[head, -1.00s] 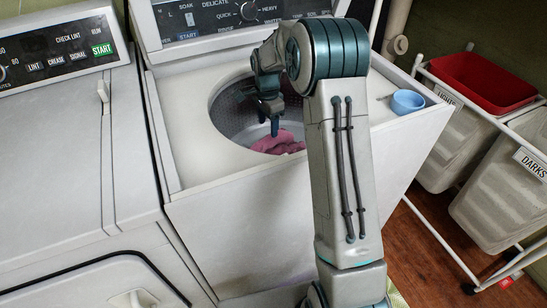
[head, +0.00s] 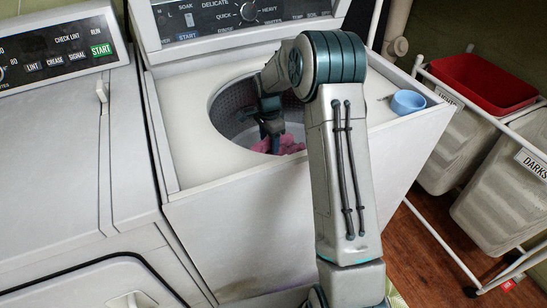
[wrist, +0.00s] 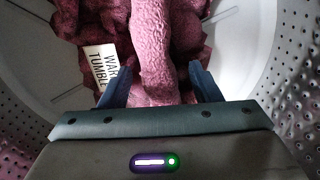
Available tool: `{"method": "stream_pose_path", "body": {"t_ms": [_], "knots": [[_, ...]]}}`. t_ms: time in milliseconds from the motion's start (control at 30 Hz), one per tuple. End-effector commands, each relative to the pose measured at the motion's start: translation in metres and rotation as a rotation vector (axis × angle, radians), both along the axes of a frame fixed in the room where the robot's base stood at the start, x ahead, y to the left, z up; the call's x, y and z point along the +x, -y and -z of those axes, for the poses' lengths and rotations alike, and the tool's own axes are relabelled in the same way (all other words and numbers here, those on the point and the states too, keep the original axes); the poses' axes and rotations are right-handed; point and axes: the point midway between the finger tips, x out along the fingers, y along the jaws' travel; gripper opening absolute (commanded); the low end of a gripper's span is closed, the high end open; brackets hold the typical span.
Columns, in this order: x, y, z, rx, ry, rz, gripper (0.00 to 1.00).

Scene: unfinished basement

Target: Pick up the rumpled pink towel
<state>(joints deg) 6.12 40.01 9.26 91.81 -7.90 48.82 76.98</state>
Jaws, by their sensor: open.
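The rumpled pink towel (head: 284,145) lies inside the drum of the top-loading washer (head: 205,150). In the wrist view the towel (wrist: 155,45) fills the upper middle, with a raised fold running down between my fingers and a white care tag on its left. My gripper (head: 273,140) is inside the washer opening, pointing down at the towel. In the wrist view my gripper (wrist: 155,85) is open, with one finger on each side of the fold. I cannot tell whether the fingers touch the cloth. My gripper hides part of the towel in the head view.
The drum wall (wrist: 290,90), full of holes, surrounds the gripper closely. A small blue bowl (head: 408,102) stands on the washer's right top. A dryer (head: 60,150) adjoins on the left. A laundry cart with a red basin (head: 485,83) stands at the right.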

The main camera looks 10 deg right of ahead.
Motion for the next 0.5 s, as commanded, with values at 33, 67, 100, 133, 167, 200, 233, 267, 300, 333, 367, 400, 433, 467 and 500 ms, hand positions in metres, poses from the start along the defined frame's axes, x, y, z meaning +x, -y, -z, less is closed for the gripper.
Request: {"method": "stream_pose_path", "body": {"t_ms": [33,67,100,133,167,200,233,267,300,333,367,400,433,467,500], "knots": [[0.0,-0.0001,0.0006,0.0,0.0,0.0,0.57],[0.0,-0.0001,0.0009,0.0,0.0,0.0,0.57],[0.0,-0.0001,0.0015,0.0,0.0,0.0,0.57],[0.0,-0.0002,0.0019,0.0,0.0,-0.001,0.57],[0.0,-0.0002,0.0024,0.0,0.0,-0.001,0.57],[0.0001,-0.0001,0.003,0.0,0.0,-0.001,0.57],[0.0,-0.0002,0.0035,0.0,0.0,-0.001,0.57],[0.0001,-0.0001,0.0039,0.0,0.0,-0.001,0.57],[0.0001,-0.0001,0.0043,-0.001,0.0,0.0,0.57],[0.0,-0.0001,0.0046,0.0,0.0,0.0,0.57],[0.0,0.0,0.0048,-0.001,0.0,0.0,0.57],[0.0,0.0,0.0048,0.0,0.0,0.0,0.57],[0.0,0.0,0.0046,0.0,0.0,0.0,0.52],[0.0,0.0001,0.0046,0.0,0.0,0.0,0.43],[0.0,0.0,0.0046,0.0,0.0,0.0,0.32]]}}
